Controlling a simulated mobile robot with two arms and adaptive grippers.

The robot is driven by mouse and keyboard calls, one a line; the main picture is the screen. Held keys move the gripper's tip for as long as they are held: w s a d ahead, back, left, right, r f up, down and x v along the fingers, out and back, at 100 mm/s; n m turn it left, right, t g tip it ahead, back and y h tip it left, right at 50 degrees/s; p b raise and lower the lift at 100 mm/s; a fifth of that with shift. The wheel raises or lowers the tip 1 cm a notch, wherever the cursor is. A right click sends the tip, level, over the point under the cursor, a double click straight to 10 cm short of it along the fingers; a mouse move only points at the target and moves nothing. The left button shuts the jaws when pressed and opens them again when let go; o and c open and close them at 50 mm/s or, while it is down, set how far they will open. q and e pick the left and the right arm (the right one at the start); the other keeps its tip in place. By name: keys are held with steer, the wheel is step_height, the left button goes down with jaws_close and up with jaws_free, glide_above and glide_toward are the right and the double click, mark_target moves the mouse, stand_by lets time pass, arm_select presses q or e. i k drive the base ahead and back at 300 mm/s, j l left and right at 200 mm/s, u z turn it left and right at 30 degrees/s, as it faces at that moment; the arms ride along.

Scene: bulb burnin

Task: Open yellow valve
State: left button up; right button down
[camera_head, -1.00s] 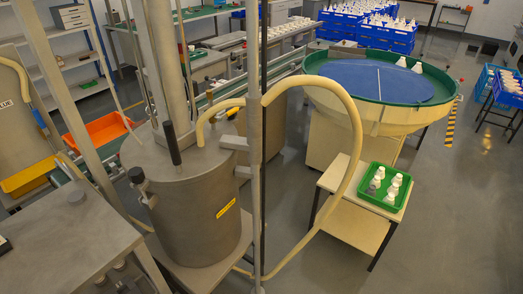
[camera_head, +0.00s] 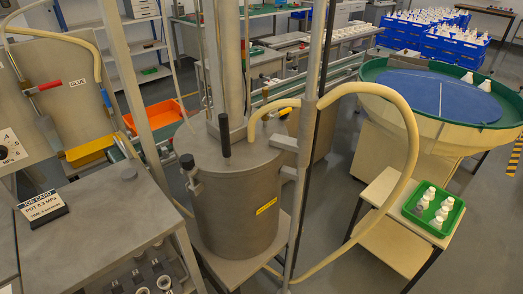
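A black upright handle (camera_head: 224,136) stands on the tank lid, and a yellow label (camera_head: 266,206) is on the tank's side. On the panel at left are a red handle (camera_head: 48,86) and a blue handle (camera_head: 105,97). Neither of my grippers is in view.
A job card (camera_head: 43,207) stands on the grey bench (camera_head: 110,215) at front left. A metal post (camera_head: 307,140) stands before the tank. At right are a green tray (camera_head: 408,208) with white bottles and a round green-rimmed table (camera_head: 375,72). Grey floor (camera_head: 480,225) is free at right.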

mark_target(285, 111)
steer(key=l+u, duration=0.1)
steer(key=u, duration=0.25)
steer(key=l+u, duration=0.1)
steer(key=u, duration=0.25)
steer(key=i+l+u, duration=0.1)
steer(key=u, duration=0.25)
steer(key=l+u, duration=0.2)
steer(key=l, duration=0.3)
steer(key=l+u, duration=0.25)
steer(key=l, duration=0.25)
steer(key=k+l+u, duration=0.2)
steer(key=l, duration=0.3)
steer(key=l+u, duration=0.2)
steer(key=l, duration=0.25)
steer(key=k+l, duration=0.15)
steer(key=l, duration=0.25)
steer(key=k+l, duration=0.1)
steer(key=l, duration=0.35)
